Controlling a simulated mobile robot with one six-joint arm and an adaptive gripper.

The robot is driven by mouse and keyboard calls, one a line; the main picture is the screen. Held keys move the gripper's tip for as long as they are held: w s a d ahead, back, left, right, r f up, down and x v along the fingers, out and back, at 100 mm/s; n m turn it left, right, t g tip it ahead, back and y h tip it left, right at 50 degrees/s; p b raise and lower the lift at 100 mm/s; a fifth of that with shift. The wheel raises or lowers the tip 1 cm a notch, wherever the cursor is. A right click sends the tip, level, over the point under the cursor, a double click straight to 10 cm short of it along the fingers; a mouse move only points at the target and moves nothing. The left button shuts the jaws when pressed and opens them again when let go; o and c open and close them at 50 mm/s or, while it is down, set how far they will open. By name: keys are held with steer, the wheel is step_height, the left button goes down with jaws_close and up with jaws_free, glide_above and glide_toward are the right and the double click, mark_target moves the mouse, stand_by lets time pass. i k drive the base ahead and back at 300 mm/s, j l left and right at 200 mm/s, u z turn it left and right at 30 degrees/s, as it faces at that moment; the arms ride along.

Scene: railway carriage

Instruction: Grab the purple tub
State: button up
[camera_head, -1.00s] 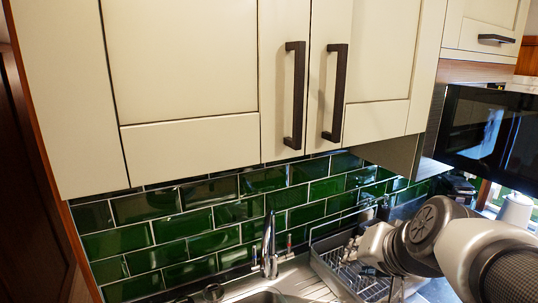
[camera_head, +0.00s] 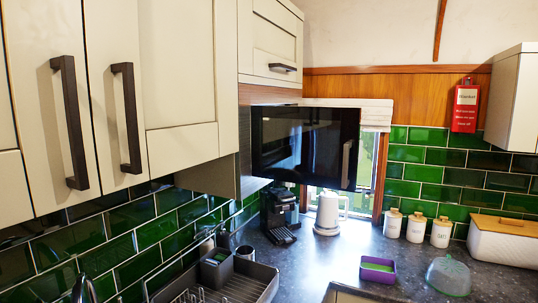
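The purple tub (camera_head: 378,275) sits on the dark speckled worktop at the lower right of the head view. It is a small rectangular tub with something green inside. It stands apart from the things around it. My gripper and arm are not in the current view.
A clear dome (camera_head: 448,275) stands just right of the tub. White canisters (camera_head: 416,228) and a white bread bin (camera_head: 503,241) stand behind. A white kettle (camera_head: 328,214), a coffee machine (camera_head: 279,214) and a dish rack (camera_head: 230,284) are to the left. A microwave (camera_head: 304,145) hangs above the worktop.

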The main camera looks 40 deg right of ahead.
mark_target(377, 269)
steer(key=z, duration=1.85)
steer(key=i+l+u, duration=0.45)
steer(key=i, duration=0.55)
steer(key=i+l+u, duration=0.5)
steer(key=i+l, duration=0.4)
